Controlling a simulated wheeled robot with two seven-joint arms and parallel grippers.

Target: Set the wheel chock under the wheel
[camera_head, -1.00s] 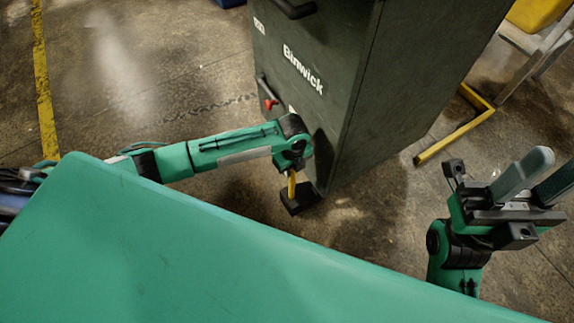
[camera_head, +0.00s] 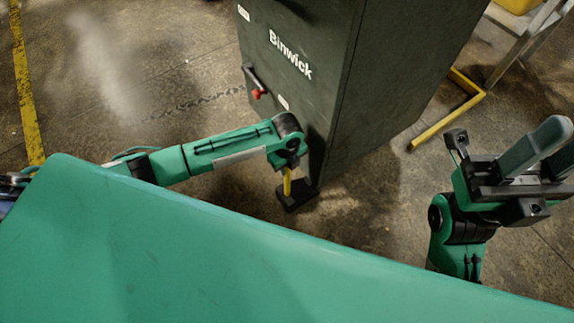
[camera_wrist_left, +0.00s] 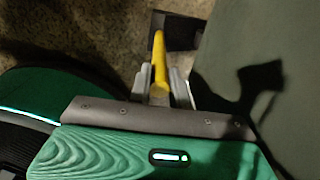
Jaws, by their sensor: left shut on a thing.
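The wheel chock (camera_head: 302,197) is a black block with an upright yellow handle (camera_head: 287,183). It is low by the near bottom corner of the dark green Binwick compactor (camera_head: 330,90); I cannot tell whether it touches the floor. My left gripper (camera_head: 286,168) is shut on the yellow handle from above. In the left wrist view, the handle (camera_wrist_left: 159,62) is between the grey fingers, with the dark chock (camera_wrist_left: 184,33) beyond and the compactor side (camera_wrist_left: 255,50) at right. No wheel can be made out. My right gripper (camera_head: 550,150) is empty, its fingers apart.
The compactor front carries a red knob (camera_head: 257,94). A yellow floor line (camera_head: 24,90) runs at far left. The concrete floor left of the compactor is clear.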

